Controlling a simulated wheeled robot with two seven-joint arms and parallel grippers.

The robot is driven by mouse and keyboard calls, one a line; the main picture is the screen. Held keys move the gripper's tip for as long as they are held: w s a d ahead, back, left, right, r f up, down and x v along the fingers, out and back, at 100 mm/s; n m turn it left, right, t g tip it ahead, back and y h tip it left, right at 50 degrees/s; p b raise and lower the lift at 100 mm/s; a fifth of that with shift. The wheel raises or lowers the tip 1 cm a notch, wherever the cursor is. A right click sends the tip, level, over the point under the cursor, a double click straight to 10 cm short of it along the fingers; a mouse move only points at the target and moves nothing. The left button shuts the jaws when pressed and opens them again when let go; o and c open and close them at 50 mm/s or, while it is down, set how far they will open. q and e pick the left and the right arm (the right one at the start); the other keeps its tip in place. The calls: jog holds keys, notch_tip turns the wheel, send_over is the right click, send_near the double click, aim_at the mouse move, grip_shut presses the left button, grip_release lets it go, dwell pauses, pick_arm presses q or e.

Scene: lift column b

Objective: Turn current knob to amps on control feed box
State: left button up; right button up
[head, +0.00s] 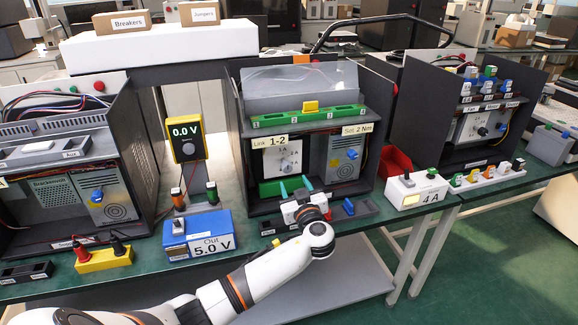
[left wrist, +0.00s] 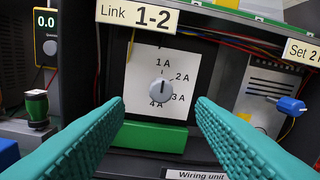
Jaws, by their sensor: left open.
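The current knob (left wrist: 162,90) is a small grey round knob on a white plate (left wrist: 142,58) marked 1 A, 2 A, 3 A and 4 A. Its mark seems to point up, towards 1 A. The knob (head: 291,160) also shows in the head view, inside the middle dark box (head: 238,135) labelled Link 1-2. My left gripper (head: 296,187) is open in front of that box, below the knob in the head view. In the left wrist view its teal fingers (left wrist: 160,108) are either side of the knob, apart from it and empty. My right gripper is not in view.
A green block (left wrist: 150,136) sits under the dial plate. A blue-handled valve or switch (left wrist: 290,106) is to the right. A white box reading 4 A (head: 417,190) and a blue box reading 5.0 V (head: 198,234) stand on the green bench. A similar box (head: 425,110) stands farther right.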

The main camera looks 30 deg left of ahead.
aim_at(288, 170)
pick_arm(q)
jog(key=x, duration=0.9)
jog(key=shift+w+f+p, duration=0.1)
jog(key=shift+w+p, duration=0.1)
jog(key=shift+p, duration=0.2)
